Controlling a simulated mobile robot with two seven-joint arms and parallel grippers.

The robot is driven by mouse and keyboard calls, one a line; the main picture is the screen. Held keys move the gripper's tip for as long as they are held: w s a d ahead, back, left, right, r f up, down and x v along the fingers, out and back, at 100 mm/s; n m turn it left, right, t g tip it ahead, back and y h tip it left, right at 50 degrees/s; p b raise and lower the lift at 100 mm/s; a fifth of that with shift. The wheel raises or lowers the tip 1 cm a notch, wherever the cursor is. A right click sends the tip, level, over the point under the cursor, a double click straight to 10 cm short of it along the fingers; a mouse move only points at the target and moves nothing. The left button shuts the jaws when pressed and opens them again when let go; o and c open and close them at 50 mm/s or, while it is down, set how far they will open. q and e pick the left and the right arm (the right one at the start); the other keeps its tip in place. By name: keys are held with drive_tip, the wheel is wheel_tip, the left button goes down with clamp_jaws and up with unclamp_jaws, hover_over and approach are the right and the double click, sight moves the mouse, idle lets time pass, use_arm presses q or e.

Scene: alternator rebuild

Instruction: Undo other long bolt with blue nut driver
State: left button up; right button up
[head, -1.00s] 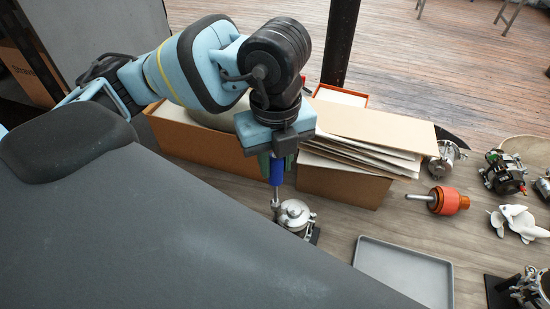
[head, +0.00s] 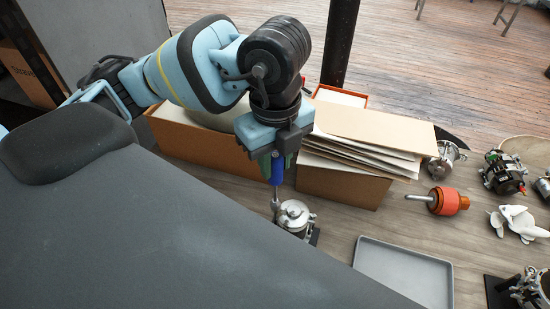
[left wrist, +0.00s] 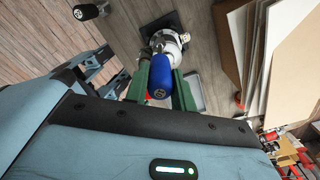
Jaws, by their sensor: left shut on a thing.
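The blue nut driver (head: 277,172) stands upright in my left gripper (head: 278,160). The gripper is shut on its blue handle, which also shows in the left wrist view (left wrist: 160,78) between the green fingers. The driver's metal shaft points down at the edge of the silver alternator (head: 295,215), which rests on a dark stand on the table. The alternator also shows in the left wrist view (left wrist: 166,42). The bolt is too small to make out, and I cannot tell whether the driver's tip is seated on it. My right gripper is not in view.
A grey tray (head: 403,272) lies to the right of the alternator. Cardboard boxes (head: 340,184) with flat sheets stand close behind the gripper. An orange-handled tool (head: 447,201) and several machine parts lie farther right.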

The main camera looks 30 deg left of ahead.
use_arm(q)
drive_tip(key=shift+r, duration=0.65)
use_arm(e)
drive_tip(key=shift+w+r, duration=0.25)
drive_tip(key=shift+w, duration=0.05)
use_arm(q)
drive_tip(key=m, duration=0.4)
drive_tip(key=shift+f, duration=0.1)
drive_tip(key=m+b, duration=0.1)
drive_tip(key=m, duration=0.3)
drive_tip(key=shift+m, duration=0.3)
drive_tip(key=m+b, duration=0.1)
drive_tip(key=m, duration=0.5)
drive_tip(key=shift+m, duration=1.7)
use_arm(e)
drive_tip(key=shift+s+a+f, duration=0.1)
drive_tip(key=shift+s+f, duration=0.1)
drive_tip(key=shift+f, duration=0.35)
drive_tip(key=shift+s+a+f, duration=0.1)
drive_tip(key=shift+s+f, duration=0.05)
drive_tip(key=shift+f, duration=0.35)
use_arm(q)
drive_tip(key=shift+w+b, duration=0.1)
drive_tip(key=shift+b, duration=0.2)
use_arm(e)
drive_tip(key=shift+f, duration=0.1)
